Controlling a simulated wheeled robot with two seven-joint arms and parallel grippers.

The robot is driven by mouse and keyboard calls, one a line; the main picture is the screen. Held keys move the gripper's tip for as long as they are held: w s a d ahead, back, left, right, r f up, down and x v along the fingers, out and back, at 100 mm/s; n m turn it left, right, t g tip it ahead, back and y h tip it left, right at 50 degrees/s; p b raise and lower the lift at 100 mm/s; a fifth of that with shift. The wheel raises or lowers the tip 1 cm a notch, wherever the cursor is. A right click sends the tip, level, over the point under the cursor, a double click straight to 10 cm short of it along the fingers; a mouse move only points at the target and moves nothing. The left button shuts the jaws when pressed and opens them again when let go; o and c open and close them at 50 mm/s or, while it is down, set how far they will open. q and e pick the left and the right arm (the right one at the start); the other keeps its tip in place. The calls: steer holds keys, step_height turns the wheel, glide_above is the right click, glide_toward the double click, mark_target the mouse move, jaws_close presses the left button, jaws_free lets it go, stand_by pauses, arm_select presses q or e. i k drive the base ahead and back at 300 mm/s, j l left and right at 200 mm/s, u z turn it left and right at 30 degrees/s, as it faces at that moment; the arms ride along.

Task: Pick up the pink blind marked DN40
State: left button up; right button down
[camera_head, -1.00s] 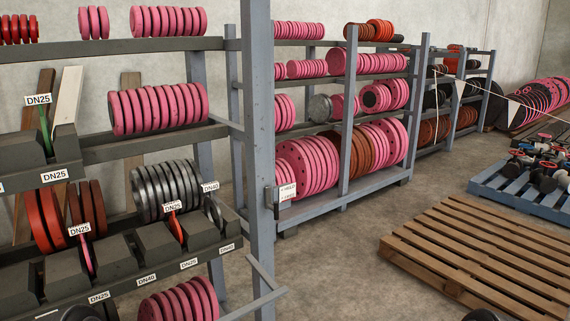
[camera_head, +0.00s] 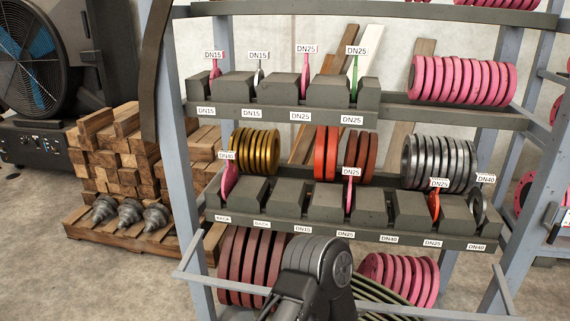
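The pink blind marked DN40 (camera_head: 230,181) stands upright in the leftmost slot of the lower rack row (camera_head: 350,234), its white tag sticking up above it. Its lower part is hidden by the dark slot block in front. Another pink blind (camera_head: 349,192), tagged DN25, stands near the middle of the same row. An orange blind (camera_head: 433,205) tagged DN25 and a dark grey blind (camera_head: 478,205) tagged DN40 stand at its right end. Part of my own dark arm shows at the bottom middle, in front of the rack. Neither gripper can be made out.
The upper row holds two pink blinds (camera_head: 215,79) (camera_head: 304,82), a pale one and a green one (camera_head: 354,80). Gold discs (camera_head: 256,151) stand behind the pink DN40 blind. Rack posts and low side rails frame the shelves. Timber stacks (camera_head: 120,160) and a fan (camera_head: 32,62) are at left.

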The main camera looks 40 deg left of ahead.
mark_target(230, 177)
steer(key=u, duration=1.5)
